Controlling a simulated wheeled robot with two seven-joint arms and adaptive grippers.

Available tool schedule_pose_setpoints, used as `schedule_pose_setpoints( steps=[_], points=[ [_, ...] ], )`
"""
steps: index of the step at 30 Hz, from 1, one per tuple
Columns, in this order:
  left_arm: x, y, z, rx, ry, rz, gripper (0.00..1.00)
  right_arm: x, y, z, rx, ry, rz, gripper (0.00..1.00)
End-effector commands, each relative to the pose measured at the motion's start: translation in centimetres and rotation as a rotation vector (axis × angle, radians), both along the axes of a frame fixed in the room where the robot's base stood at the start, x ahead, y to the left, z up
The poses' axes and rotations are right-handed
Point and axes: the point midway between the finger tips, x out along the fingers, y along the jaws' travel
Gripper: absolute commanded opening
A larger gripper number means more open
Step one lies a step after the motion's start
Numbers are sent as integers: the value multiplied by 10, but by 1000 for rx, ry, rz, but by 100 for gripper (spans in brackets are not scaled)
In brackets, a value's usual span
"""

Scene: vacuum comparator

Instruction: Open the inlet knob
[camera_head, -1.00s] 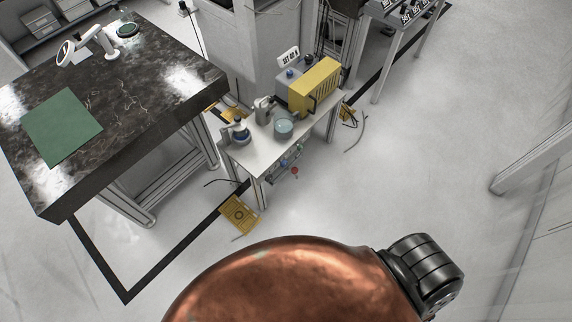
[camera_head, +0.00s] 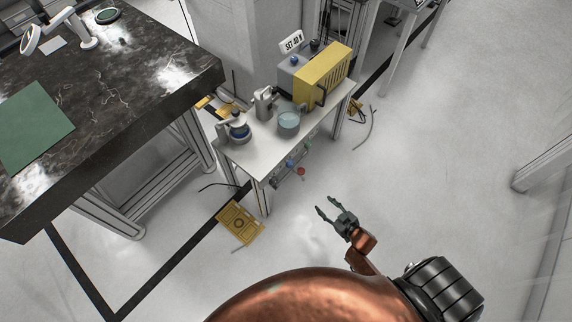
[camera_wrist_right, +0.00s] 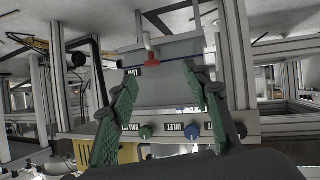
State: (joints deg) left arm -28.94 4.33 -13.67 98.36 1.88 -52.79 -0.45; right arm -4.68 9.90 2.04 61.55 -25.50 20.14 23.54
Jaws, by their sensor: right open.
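A small white bench (camera_head: 262,150) carries a row of knobs on its front below the top. A blue knob (camera_head: 290,164) and a red knob (camera_head: 300,171) show there in the head view. A red part (camera_wrist_right: 151,56) on a pale stem appears higher up. My right gripper (camera_head: 325,206) is open and empty, in front of the bench and apart from the knobs. My left gripper is out of view.
The bench top holds a yellow box (camera_head: 322,75), a glass vessel (camera_head: 288,124) and a blue-based instrument (camera_head: 239,131). A dark marble table (camera_head: 130,80) stands at the left. A yellow plate (camera_head: 240,222) lies on the floor. The floor at the right is open.

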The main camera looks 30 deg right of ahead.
Motion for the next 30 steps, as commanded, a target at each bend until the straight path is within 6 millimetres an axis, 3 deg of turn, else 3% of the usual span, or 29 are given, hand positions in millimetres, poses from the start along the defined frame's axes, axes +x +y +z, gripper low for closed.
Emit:
schedule_pose_setpoints(
  steps=[1,3,6,10,15,20,30],
  points=[
    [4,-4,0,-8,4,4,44,23,1,2,2,-66,30,44],
    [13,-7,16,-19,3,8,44,54,5,27,10,-164,76,44],
    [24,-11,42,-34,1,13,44,87,14,60,19,-284,148,44],
    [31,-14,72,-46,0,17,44,112,27,94,23,-395,232,44],
    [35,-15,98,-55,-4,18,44,125,38,121,27,-465,296,44],
    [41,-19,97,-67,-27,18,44,136,43,128,27,-481,309,44],
    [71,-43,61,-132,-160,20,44,183,61,125,27,-478,307,44]
  ],
)
